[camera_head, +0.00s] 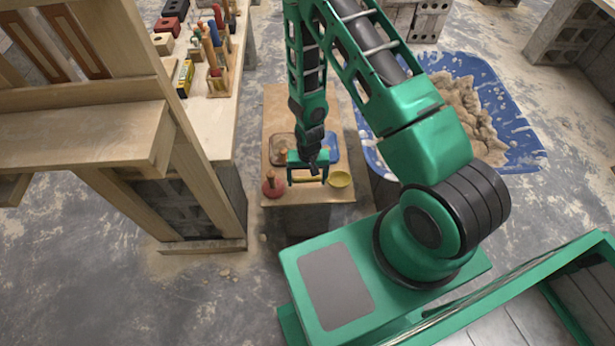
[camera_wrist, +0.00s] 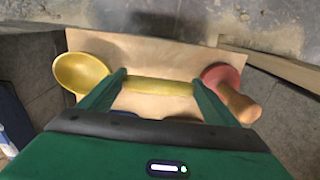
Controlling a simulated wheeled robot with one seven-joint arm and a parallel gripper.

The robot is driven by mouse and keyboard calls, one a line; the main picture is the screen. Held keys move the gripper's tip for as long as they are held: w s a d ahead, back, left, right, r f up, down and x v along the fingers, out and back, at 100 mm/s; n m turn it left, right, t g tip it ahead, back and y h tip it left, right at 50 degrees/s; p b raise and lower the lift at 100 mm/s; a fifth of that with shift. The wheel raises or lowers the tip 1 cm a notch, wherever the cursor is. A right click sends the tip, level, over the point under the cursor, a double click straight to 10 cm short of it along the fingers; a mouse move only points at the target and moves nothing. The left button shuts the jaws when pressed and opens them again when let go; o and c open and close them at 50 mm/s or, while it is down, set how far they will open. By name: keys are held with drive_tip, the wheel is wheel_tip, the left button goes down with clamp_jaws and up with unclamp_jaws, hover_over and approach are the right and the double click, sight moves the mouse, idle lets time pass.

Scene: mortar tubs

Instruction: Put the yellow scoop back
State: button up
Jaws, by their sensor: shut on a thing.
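The yellow scoop (camera_head: 339,179) is at the near end of a small wooden-topped stand (camera_head: 340,110). In the wrist view its bowl (camera_wrist: 80,73) is at the left, and its yellow handle runs right between my fingers. My gripper (camera_head: 308,180) points down and is shut on the scoop's handle; it also shows in the wrist view (camera_wrist: 158,88). I cannot tell whether the scoop touches the board.
A red tool (camera_head: 270,188) with a wooden handle stands close left of my gripper. Shallow trays (camera_head: 331,147) lie behind it. A blue tub (camera_head: 520,135) with mortar is at the right. A bench (camera_head: 215,125) with tools in a wooden rack is at the left.

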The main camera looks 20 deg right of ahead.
drive_tip(key=shift+f, duration=1.45)
drive_tip(key=o, duration=2)
drive_tip(key=shift+r, duration=0.1)
wheel_tip(320, 180, up, 11)
drive_tip(key=shift+d+f, duration=0.15)
drive_tip(key=shift+f, duration=0.05)
